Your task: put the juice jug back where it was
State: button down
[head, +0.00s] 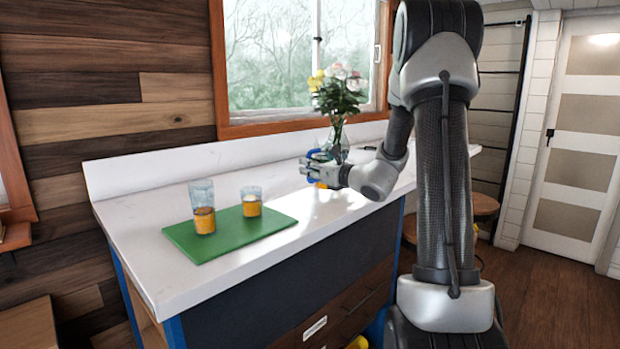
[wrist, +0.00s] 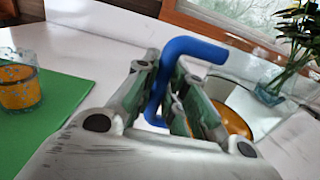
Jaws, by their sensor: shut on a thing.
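The juice jug shows in the wrist view as a clear body with orange juice (wrist: 236,120) low in it and a bent blue handle (wrist: 192,48). My gripper (wrist: 165,88) is shut on the blue handle, with the jug's body to the right of the fingers. In the head view my gripper (head: 312,172) is over the back right part of the counter. Only some blue (head: 318,154) of the jug shows behind it, and the rest is mostly hidden. I cannot tell whether the jug's base touches the counter.
A glass vase of flowers (head: 340,95) stands close behind my gripper. A green board (head: 240,236) on the white counter (head: 140,205) holds a tall glass (head: 204,218) and a shorter glass (head: 251,208), both with orange juice. The counter between board and gripper is clear.

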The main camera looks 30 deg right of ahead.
aim_at(309, 180)
jog(key=shift+f, duration=1.5)
jog(key=c, duration=1.5)
grip_release()
jog(key=shift+f, duration=0.15)
